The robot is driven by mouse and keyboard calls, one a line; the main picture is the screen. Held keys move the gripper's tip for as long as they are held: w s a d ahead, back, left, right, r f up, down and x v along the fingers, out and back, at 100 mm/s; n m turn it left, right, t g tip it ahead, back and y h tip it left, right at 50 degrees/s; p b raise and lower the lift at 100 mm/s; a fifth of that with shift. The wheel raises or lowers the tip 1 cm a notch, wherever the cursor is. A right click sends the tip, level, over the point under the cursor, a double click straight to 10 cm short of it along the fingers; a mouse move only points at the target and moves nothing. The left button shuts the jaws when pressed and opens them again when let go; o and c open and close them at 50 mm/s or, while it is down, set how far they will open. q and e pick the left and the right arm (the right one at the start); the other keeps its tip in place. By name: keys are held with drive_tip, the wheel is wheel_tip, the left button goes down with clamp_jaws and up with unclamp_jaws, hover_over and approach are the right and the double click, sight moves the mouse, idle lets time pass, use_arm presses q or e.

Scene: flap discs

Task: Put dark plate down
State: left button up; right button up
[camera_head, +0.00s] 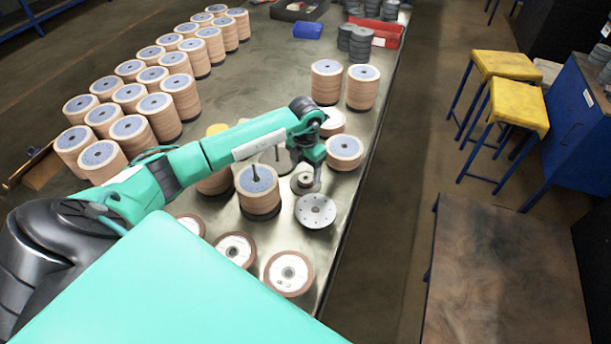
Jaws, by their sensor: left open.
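My left arm reaches in from the left over the metal table. Its gripper (307,178) points down near the table's right side and is open. A grey round plate (316,211) with a ring of small holes lies just in front of the gripper. A smaller dark-rimmed disc (304,184) sits right below the fingers; whether they touch it I cannot tell. Another grey plate (274,157) with an upright pin shows partly behind my arm. Which of these is the dark plate is not clear. My right gripper is not in view.
A stack of flap discs with a pin (258,188) stands left of the gripper, and a shorter stack (344,152) to its right. Loose discs (288,272) lie in front. Several tall stacks (130,130) fill the table's left side. The table's right edge is close.

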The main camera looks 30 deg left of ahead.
use_arm(q)
wheel_tip(320, 180, up, 9)
drive_tip(key=b, duration=0.2)
idle(0.3)
